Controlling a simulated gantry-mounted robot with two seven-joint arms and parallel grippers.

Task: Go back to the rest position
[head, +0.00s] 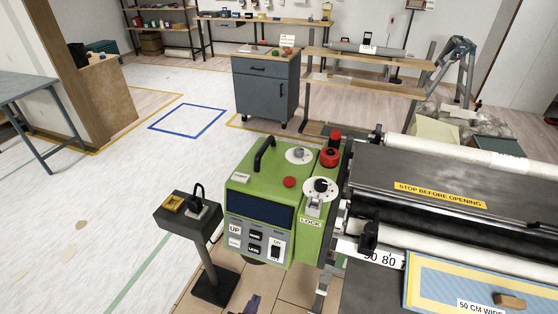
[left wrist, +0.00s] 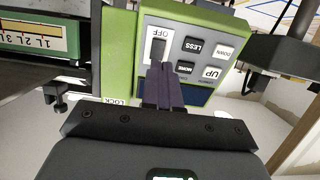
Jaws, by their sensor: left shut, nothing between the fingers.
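The green paster control box (head: 262,167) stands left of the rollers in the head view. Its front panel (left wrist: 193,57) fills the top middle of the left wrist view, with a rocker switch (left wrist: 158,47) under OFF lettering and buttons marked UP, DOWN, MORE and LESS. My left gripper (left wrist: 160,66) is shut and empty; its dark purple fingers point at the panel, tips just below the switch in the picture. Whether they touch it I cannot tell. In the head view only a small bit of the left gripper (head: 253,303) shows at the bottom edge. My right gripper is not in view.
The paster's rollers and dark cover (head: 430,175) fill the right side. A small pedestal (head: 187,212) with a plug stands left of the control box. A grey drawer cabinet (head: 265,90) stands behind.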

